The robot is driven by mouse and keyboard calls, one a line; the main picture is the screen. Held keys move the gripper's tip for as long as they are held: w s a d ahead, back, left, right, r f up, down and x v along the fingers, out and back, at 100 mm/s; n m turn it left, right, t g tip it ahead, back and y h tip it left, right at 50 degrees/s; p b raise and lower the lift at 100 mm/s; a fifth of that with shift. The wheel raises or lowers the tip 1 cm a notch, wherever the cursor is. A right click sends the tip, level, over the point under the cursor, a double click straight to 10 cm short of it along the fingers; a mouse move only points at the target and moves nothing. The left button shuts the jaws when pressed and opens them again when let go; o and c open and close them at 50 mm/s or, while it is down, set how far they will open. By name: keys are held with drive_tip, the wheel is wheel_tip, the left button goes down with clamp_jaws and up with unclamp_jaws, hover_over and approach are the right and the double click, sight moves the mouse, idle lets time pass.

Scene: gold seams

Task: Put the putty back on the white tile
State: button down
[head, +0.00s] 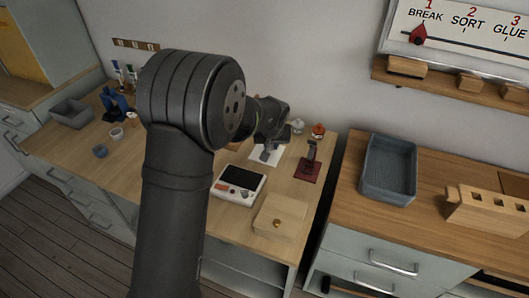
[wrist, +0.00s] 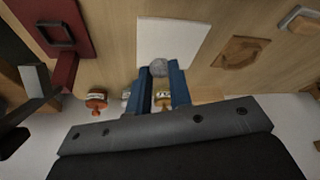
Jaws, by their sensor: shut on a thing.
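My gripper (wrist: 160,75) is shut on a small grey lump, the putty (wrist: 158,64), held between the tips of its two blue fingers. The white tile (wrist: 185,35) lies flat on the wooden bench just beyond the fingertips, and the putty overlaps its near edge in the wrist view. I cannot tell whether the putty touches the tile or hangs above it. In the head view, my gripper (head: 268,150) points down over the white tile (head: 256,160), hiding much of it. The putty cannot be made out there.
A dark red base with a stand (head: 308,167) is right of the tile. Small jars, one orange (head: 318,130), stand behind. A white scale (head: 239,185) and wooden box (head: 279,215) are in front. A brown patch (wrist: 240,51) lies beside the tile.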

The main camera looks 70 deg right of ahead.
drive_tip(key=w+f, duration=0.1)
drive_tip(key=w+d+f, duration=0.1)
drive_tip(key=w, duration=0.1)
drive_tip(key=shift+f, duration=1.95)
drive_tip(key=shift+f, duration=0.1)
drive_tip(key=c, duration=1.3)
unclamp_jaws()
drive_tip(key=v, duration=1.2)
drive_tip(key=shift+d, duration=0.1)
